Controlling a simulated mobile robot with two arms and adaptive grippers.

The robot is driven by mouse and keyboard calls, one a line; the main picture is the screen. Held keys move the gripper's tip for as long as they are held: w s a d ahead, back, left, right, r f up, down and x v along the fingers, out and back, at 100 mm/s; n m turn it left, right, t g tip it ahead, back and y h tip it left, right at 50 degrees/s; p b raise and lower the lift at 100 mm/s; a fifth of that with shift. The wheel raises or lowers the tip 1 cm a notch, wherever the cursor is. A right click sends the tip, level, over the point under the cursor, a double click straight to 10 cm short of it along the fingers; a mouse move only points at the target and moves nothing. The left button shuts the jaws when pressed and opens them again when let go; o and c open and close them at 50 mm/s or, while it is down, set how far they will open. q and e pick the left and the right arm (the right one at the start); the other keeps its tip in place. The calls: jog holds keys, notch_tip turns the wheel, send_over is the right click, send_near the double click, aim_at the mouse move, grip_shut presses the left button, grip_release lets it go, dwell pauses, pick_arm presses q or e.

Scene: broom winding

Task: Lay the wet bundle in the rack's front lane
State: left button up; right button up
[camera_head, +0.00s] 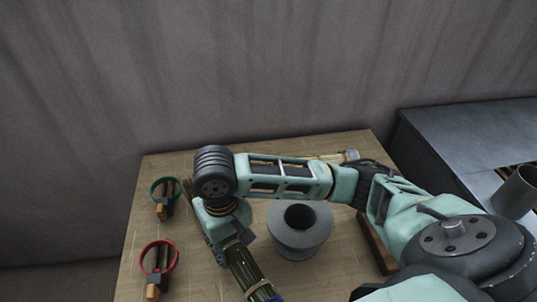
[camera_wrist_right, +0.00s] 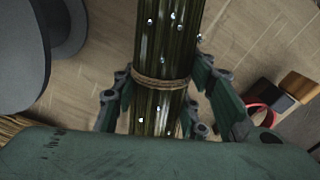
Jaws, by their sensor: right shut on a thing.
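The wet bundle (camera_head: 246,270) is a long sheaf of green stalks with a pale tie and a blue band near its lower end. In the right wrist view the bundle (camera_wrist_right: 165,45) shows clear droplets and a twine binding. My right gripper (camera_wrist_right: 160,88) is shut on it near the twine, with fingers on both sides. In the head view my right gripper (camera_head: 230,242) is over the table's left-middle part, and my wrist hides part of the bundle. I cannot make out the rack's front lane; a brown wooden piece (camera_head: 376,246) shows partly behind my arm. My left gripper is not in view.
A grey spool-like cylinder (camera_head: 300,230) stands right beside the bundle. A green ring (camera_head: 164,187) and a red ring (camera_head: 159,257) with small blocks are at left. A pale bundle (camera_head: 338,157) lies at the back. A grey cup (camera_head: 517,190) stands far right.

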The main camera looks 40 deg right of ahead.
jog(key=w, duration=0.1)
jog(key=w+d, duration=0.1)
jog(key=w, duration=0.1)
jog(key=shift+w+d+r, duration=0.2)
jog(key=shift+d, duration=0.15)
jog(key=w+d, duration=0.2)
jog(key=w, duration=0.2)
jog(key=w+d, duration=0.1)
jog(key=w, duration=0.3)
jog(key=w+d, duration=0.2)
jog(key=w, duration=0.1)
jog(key=shift+w+d+f, duration=0.1)
jog(key=shift+w+d, duration=0.2)
jog(key=shift+w, duration=0.1)
jog(key=shift+w+d, duration=0.15)
jog(key=shift+w, duration=0.25)
jog(key=shift+d+f, duration=0.1)
jog(key=shift+f, duration=1.7)
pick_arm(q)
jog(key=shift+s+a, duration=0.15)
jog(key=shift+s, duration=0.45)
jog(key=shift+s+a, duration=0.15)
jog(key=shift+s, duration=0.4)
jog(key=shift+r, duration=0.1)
